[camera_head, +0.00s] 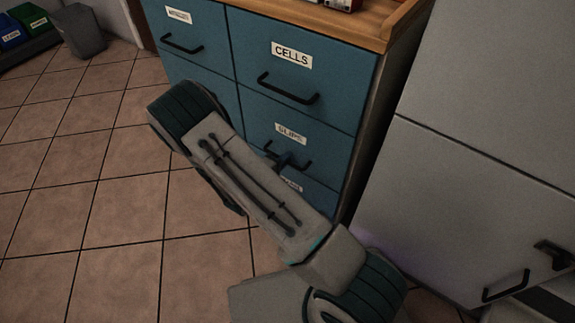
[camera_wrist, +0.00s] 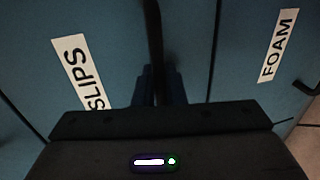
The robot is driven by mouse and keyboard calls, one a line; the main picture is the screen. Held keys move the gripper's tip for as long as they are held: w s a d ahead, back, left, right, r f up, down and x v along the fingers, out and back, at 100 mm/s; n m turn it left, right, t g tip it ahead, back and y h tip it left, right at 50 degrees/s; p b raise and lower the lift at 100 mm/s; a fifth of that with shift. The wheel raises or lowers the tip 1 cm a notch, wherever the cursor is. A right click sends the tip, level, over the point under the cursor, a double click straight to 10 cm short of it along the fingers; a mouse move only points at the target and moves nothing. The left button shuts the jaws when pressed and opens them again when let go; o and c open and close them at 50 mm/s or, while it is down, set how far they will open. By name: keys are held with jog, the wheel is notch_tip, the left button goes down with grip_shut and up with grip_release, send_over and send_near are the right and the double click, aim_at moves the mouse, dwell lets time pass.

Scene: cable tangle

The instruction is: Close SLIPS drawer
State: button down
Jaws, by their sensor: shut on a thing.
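The SLIPS drawer (camera_head: 325,147) is a blue front in the right column of the cabinet, below the CELLS drawer (camera_head: 335,75). Its front looks about flush with its neighbours; a small gap is hard to tell. Its dark bar handle (camera_head: 304,165) is partly hidden by my arm. My gripper (camera_head: 284,158) is at this handle. In the wrist view my gripper (camera_wrist: 158,88) is shut on the dark handle bar (camera_wrist: 153,35), beside the white SLIPS label (camera_wrist: 80,72).
A FOAM drawer (camera_wrist: 250,90) lies beside it in the wrist view. The cabinet has a wooden top (camera_head: 365,32). A large grey unit (camera_head: 480,100) stands close on the right. Bins (camera_head: 35,18) stand at the far left. Tiled floor (camera_head: 90,190) is open on the left.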

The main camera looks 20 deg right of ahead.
jog(key=shift+w+d, duration=0.1)
jog(key=shift+d, duration=0.05)
jog(key=c, duration=1.6)
grip_release()
jog(key=shift+d, duration=0.15)
jog(key=shift+c, duration=0.2)
jog(key=p+v, duration=0.3)
jog(key=v, duration=1.1)
jog(key=shift+w, duration=0.1)
